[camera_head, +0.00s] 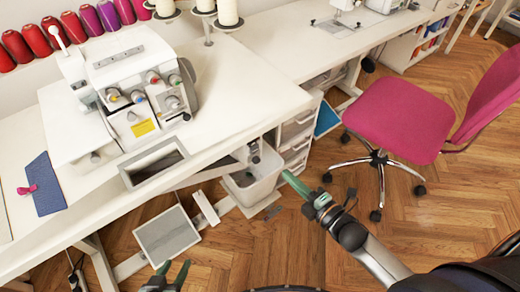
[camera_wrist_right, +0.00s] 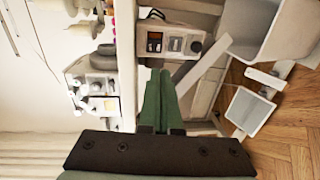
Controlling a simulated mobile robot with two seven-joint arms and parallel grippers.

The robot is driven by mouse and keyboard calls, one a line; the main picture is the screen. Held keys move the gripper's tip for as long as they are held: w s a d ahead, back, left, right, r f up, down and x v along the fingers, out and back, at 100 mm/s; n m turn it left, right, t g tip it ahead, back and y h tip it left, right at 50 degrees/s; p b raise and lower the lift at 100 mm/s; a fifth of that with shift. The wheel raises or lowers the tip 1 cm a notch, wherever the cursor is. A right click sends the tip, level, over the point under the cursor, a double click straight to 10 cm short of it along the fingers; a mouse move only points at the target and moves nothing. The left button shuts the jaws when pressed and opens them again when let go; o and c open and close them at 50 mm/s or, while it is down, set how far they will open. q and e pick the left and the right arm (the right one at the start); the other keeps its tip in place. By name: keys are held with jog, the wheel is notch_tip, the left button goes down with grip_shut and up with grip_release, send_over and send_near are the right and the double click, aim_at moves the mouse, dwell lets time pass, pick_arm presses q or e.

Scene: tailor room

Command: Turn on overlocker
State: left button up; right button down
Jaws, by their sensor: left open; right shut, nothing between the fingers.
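The white overlocker (camera_head: 135,85) stands on the white table, with coloured dials on its front. In the right wrist view, part of the overlocker (camera_wrist_right: 95,88) shows at the left. That view also shows a light control box (camera_wrist_right: 172,40) with dark switches and a round knob, mounted under the table edge. My right gripper (camera_head: 287,175) is shut and empty, out in front of the table near the white bin. Its green fingers (camera_wrist_right: 158,80) appear just below the control box in the wrist view, apparently apart from it. My left gripper (camera_head: 169,275) is open and empty at the bottom.
The table edge (camera_head: 235,127) lies between the overlocker and the space below. A white bin (camera_head: 250,185) hangs beneath the table, with a foot pedal (camera_head: 167,236) on the floor. A pink chair (camera_head: 400,118) stands to the right. Wooden floor is clear between.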

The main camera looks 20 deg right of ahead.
aim_at(254, 144)
jog(key=b+x, duration=0.1)
jog(key=x, duration=1.2)
jog(key=shift+w+a+b, duration=0.1)
jog(key=shift+w+b, duration=0.05)
jog(key=shift+b, duration=0.15)
pick_arm(q)
jog(key=shift+s+f, duration=0.1)
jog(key=shift+f, duration=0.55)
pick_arm(e)
jog(key=b, duration=0.1)
jog(key=t+b, duration=0.1)
jog(key=b, duration=0.1)
jog(key=shift+w+a+f, duration=0.1)
jog(key=shift+w+f, duration=0.2)
jog(key=shift+w, duration=0.05)
pick_arm(q)
jog(key=shift+w+a+f, duration=0.15)
jog(key=shift+w+f, duration=0.05)
jog(key=shift+f, duration=0.45)
pick_arm(e)
jog(key=shift+r, duration=0.35)
pick_arm(q)
jog(key=shift+s+f, duration=0.1)
